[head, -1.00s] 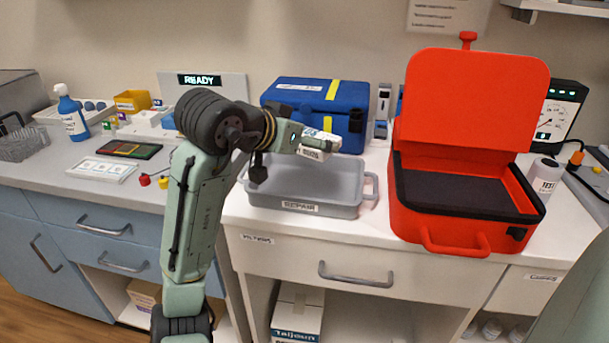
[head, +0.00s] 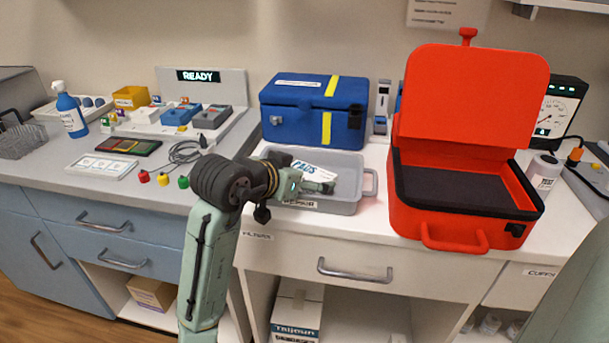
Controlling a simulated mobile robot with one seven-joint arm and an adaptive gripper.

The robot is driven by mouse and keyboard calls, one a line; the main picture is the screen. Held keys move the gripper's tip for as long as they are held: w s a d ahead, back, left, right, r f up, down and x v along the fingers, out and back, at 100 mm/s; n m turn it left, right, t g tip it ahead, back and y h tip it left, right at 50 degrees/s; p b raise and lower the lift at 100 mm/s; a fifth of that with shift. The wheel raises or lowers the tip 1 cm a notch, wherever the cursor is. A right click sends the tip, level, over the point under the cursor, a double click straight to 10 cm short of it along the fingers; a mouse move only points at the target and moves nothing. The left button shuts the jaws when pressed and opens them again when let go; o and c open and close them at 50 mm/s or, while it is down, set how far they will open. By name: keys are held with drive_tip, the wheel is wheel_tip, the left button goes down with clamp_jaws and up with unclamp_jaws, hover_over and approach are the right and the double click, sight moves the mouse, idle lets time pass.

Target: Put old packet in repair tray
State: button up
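The packet (head: 316,172) is white with blue lettering that reads like "PADS". It shows inside the outline of the grey repair tray (head: 368,184), just behind my gripper in the picture. My gripper (head: 328,188) is low over the tray, with its fingers pointing right and overlapping the packet's lower edge. I cannot tell whether the fingers still grip the packet or whether it rests on the tray floor. My arm covers the tray's left side and part of its front label.
A red open case (head: 468,245) stands right of the tray, its lid raised. A blue box (head: 290,104) with a yellow strap is behind the tray. Cables and red, yellow and green pieces lie left of my arm.

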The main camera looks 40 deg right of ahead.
drive_tip(key=shift+f, duration=0.15)
drive_tip(key=o, duration=1.1)
drive_tip(key=shift+c, duration=0.2)
drive_tip(key=shift+r, duration=0.3)
drive_tip(key=b+v, duration=0.1)
drive_tip(key=v, duration=1.1)
drive_tip(key=shift+f, duration=0.1)
drive_tip(key=shift+w, duration=0.1)
